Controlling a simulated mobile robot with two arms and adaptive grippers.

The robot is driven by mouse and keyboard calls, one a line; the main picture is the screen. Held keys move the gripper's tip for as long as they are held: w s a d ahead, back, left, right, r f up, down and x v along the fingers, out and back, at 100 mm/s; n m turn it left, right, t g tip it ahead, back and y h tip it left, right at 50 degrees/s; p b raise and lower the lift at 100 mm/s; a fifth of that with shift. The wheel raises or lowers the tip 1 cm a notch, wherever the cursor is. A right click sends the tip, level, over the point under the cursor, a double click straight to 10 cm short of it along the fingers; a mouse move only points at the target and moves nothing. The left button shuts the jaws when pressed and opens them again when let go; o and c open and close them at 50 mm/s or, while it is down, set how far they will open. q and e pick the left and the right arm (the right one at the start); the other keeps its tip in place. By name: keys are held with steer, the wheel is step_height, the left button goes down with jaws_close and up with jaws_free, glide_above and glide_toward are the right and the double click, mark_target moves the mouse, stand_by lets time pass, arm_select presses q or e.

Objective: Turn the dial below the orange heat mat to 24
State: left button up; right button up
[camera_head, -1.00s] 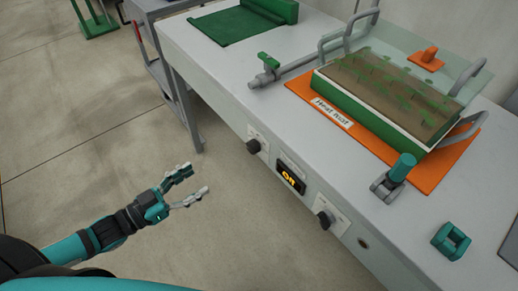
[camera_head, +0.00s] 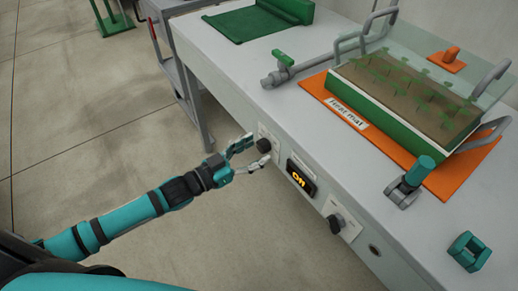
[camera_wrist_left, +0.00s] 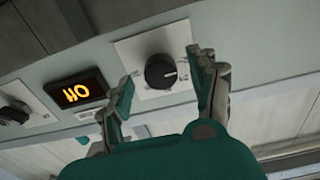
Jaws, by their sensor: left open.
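The orange heat mat (camera_head: 425,180) lies on the bench, with a label at its front edge. My left gripper (camera_head: 257,150) is open at the left dial. In the left wrist view, the left dial (camera_wrist_left: 160,71) on its pale plate lies between the spread fingers, with gaps visible on both sides. Scale numbers are unreadable. My right gripper is not in view.
A green seedling tray (camera_head: 400,115) under a clear cover stands on the mat. A grey cart (camera_head: 180,75) stands left of the bench. The floor in front is clear.

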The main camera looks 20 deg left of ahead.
arm_select(q)
steer(key=shift+x, duration=0.95)
steer(key=shift+c, duration=0.2)
steer(key=c, duration=1.1)
